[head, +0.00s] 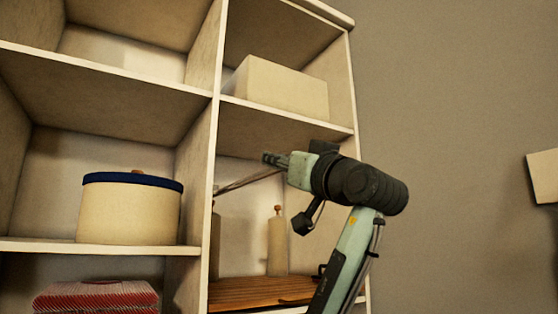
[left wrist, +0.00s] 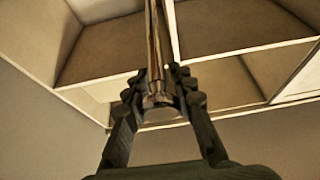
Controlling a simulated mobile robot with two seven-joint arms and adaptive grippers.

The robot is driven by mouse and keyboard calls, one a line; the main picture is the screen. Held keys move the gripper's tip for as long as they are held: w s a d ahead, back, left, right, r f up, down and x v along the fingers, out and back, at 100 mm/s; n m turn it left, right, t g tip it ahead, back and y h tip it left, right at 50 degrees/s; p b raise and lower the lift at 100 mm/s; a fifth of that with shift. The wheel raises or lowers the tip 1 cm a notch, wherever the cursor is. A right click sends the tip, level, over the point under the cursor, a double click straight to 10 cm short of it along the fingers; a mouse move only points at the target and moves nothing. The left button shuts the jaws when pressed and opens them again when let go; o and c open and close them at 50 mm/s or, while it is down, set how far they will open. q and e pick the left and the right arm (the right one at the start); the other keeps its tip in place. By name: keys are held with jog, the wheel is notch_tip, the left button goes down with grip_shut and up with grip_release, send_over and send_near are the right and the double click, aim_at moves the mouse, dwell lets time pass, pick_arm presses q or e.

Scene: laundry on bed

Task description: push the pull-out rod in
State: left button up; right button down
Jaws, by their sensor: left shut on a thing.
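The pull-out rod (head: 247,182) is a thin metallic bar in the head view. It runs slantwise between the shelf's upright divider and my left gripper (head: 274,160). In the left wrist view the rod (left wrist: 155,45) runs from the top edge down between the two dark fingers of my left gripper (left wrist: 161,96), which is shut on its near end. How the rod's far end meets the shelf is not clear. My right gripper is in neither view.
A cream shelf unit (head: 213,130) fills the left and middle. It holds a cream box (head: 285,90), a round box with a blue lid (head: 128,212), red striped cloth (head: 95,298), a bottle (head: 278,247) and a slatted wooden piece (head: 255,292).

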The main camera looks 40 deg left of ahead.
pick_arm(q)
grip_shut()
